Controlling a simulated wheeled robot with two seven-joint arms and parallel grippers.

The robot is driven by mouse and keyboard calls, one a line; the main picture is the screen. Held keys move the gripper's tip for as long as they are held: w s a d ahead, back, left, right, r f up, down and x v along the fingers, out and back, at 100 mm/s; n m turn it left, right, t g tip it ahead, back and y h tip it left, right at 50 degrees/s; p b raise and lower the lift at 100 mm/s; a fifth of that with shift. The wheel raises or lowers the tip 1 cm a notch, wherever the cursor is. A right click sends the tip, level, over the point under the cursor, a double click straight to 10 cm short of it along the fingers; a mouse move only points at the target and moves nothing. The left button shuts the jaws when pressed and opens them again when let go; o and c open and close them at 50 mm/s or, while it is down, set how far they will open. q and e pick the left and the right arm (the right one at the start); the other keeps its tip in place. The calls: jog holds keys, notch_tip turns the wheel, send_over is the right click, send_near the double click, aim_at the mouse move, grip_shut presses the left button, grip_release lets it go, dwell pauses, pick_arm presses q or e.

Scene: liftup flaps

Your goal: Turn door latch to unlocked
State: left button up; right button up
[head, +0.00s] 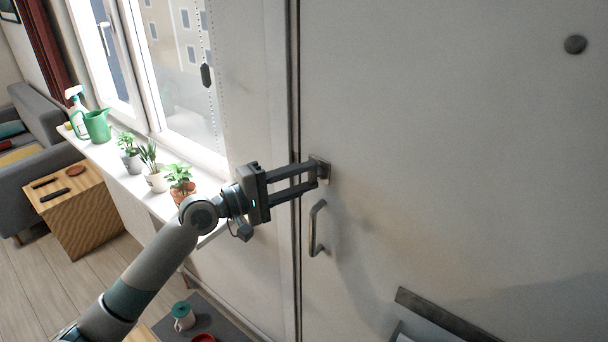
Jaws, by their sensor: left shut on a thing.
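A light grey door (450,150) fills the right side of the head view. A small metal door latch (322,168) sits near its left edge, above a metal pull handle (317,228). My left gripper (313,178) reaches in from the left with its fingers at the latch. It is shut on the latch, and the fingertips partly cover it. The latch's exact angle is hard to tell. My right gripper is not in view.
A windowsill (115,158) left of the door holds potted plants (180,178), a green watering can (97,125) and a spray bottle. A wooden side table (85,215) and a grey sofa (38,115) stand at left. A mail slot (440,312) is low on the door.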

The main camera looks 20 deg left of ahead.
pick_arm(q)
jog(key=shift+m, duration=0.3)
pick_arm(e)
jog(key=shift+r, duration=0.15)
pick_arm(q)
jog(key=o, duration=1.1)
jog(key=shift+s, duration=0.1)
jog(key=shift+s+a+f, duration=0.15)
jog(key=shift+s+a, duration=0.2)
jog(key=shift+a, duration=0.05)
jog(key=shift+b+v, duration=3.95)
jog(key=shift+v, duration=4.15)
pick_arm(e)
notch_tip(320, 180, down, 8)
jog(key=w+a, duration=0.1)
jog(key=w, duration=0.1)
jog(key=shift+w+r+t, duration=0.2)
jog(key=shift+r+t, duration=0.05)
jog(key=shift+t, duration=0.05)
pick_arm(q)
jog(key=shift+r, duration=0.35)
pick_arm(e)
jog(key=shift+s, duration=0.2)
